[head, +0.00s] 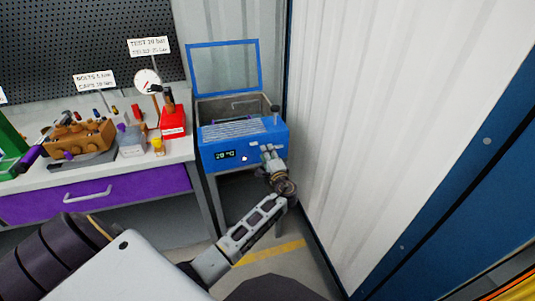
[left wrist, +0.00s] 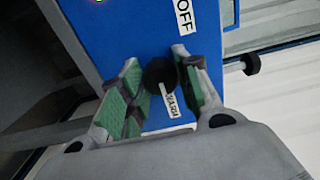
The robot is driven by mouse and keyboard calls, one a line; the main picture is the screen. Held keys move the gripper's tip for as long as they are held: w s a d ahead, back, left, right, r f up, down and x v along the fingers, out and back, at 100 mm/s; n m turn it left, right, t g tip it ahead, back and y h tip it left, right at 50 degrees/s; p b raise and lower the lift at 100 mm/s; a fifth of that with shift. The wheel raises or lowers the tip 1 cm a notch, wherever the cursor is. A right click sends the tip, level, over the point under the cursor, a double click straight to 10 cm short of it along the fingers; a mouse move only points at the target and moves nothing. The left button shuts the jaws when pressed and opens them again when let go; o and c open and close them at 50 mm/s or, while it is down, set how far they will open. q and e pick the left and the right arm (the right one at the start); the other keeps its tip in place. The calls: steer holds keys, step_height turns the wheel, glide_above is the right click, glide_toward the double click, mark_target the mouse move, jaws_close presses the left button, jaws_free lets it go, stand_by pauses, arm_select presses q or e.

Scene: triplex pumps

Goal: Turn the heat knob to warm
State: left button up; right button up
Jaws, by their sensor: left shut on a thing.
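An OFF label (left wrist: 184,17) and a WARM label (left wrist: 170,101) show beside the knob. Which way the knob points cannot be told. My right gripper is not in view.
A workbench with a purple drawer (head: 100,194) stands left of the heater, carrying a brown pump block (head: 85,138), a red box with a gauge (head: 172,121) and small parts. A white corrugated wall (head: 370,110) is close on the right.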

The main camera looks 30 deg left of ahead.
arm_select(q)
steer(key=shift+f, duration=0.1)
stand_by(0.3)
steer(key=o, duration=1)
steer(key=shift+c, duration=0.2)
steer(key=shift+o, duration=0.2)
steer(key=v, duration=1.2)
